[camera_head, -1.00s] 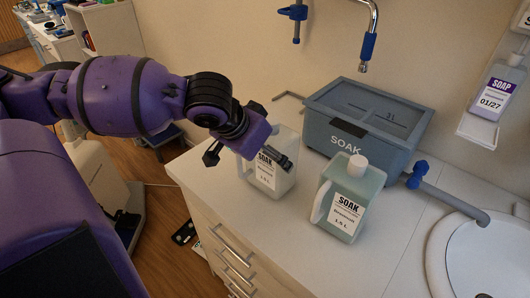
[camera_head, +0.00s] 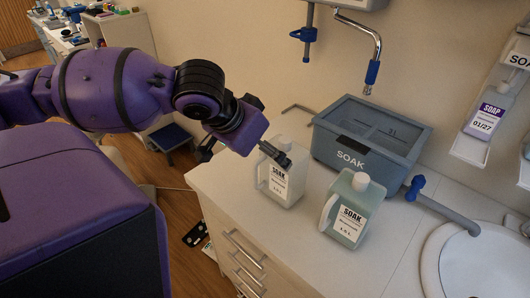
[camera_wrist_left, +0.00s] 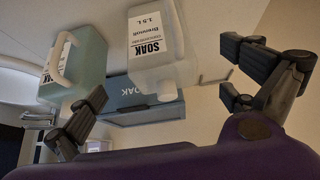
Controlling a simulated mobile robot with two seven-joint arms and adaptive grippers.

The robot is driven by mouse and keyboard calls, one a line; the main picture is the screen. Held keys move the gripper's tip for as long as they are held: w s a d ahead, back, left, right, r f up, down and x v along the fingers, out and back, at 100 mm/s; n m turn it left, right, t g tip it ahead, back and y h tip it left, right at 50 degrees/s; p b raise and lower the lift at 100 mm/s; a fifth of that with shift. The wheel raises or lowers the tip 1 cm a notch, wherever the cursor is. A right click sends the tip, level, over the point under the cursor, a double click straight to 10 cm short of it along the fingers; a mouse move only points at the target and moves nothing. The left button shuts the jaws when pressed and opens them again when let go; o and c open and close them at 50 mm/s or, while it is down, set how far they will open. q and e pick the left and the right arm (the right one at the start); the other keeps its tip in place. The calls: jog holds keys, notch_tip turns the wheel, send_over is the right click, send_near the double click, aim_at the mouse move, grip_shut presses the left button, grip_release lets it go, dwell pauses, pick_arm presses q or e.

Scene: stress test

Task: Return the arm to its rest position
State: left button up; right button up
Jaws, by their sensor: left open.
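My left arm is purple and comes in from the left. Its gripper (camera_head: 243,152) is open and empty, at the left edge of the counter, beside and in front of the nearer-left white SOAK bottle (camera_head: 283,180), partly covering its top. In the left wrist view, the fingers of the left gripper (camera_wrist_left: 165,100) are spread wide with nothing between them. The white bottle (camera_wrist_left: 152,65) and the greenish SOAK bottle (camera_wrist_left: 90,70) show beyond them, upside down. My right gripper is not in view.
The greenish bottle (camera_head: 349,215) stands upright on the white counter (camera_head: 290,235). A grey SOAK bin (camera_head: 340,160) stands behind it. A sink (camera_head: 470,270) is at the right, a soap dispenser (camera_head: 485,118) on the wall. A stool (camera_head: 172,137) stands on the floor behind the arm.

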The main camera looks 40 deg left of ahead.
pick_arm(q)
jog(key=shift+s+r, duration=0.35)
jog(key=shift+r, duration=0.05)
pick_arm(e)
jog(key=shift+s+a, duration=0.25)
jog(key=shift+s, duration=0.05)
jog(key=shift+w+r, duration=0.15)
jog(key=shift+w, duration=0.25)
